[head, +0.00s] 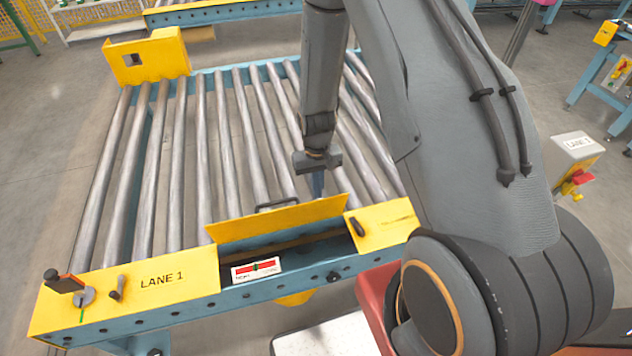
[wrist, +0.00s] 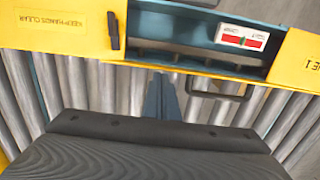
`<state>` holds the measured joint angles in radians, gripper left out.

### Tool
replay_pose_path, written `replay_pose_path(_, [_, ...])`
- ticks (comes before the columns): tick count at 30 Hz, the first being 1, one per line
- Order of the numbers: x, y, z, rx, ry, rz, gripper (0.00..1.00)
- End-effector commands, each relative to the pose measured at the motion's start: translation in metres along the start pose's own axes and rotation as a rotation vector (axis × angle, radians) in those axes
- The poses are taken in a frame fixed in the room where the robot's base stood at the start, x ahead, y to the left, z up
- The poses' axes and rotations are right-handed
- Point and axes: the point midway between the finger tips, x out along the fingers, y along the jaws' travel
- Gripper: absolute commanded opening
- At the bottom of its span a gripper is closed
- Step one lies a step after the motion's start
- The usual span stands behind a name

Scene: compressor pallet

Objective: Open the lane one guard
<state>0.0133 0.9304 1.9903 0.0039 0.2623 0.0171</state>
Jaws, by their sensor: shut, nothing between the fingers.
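The lane one guard (head: 275,220) is a yellow flap on the front rail of the roller bed marked LANE 1. It is swung up and back towards the rollers, and an open slot shows in front of it. Its dark handle (head: 278,204) is on the roller side. In the wrist view the guard (wrist: 190,70) is a thin yellow strip, with the handle (wrist: 220,92) to the right of my fingers. My gripper (head: 317,186) is shut and empty, over the rollers just behind the guard. In the wrist view my gripper (wrist: 160,98) is apart from the handle.
A white and red gauge (head: 256,269) sits at the slot. A black latch (head: 357,227) is on the yellow plate to its right.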

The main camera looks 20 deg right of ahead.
Motion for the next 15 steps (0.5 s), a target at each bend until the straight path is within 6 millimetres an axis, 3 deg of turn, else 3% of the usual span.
replay_pose_path(9, [0.001,0.0,0.002,0.0,-0.001,0.0,0.0])
replay_pose_path(15, [0.004,0.0,0.026,0.0,-0.003,0.0,0.0])
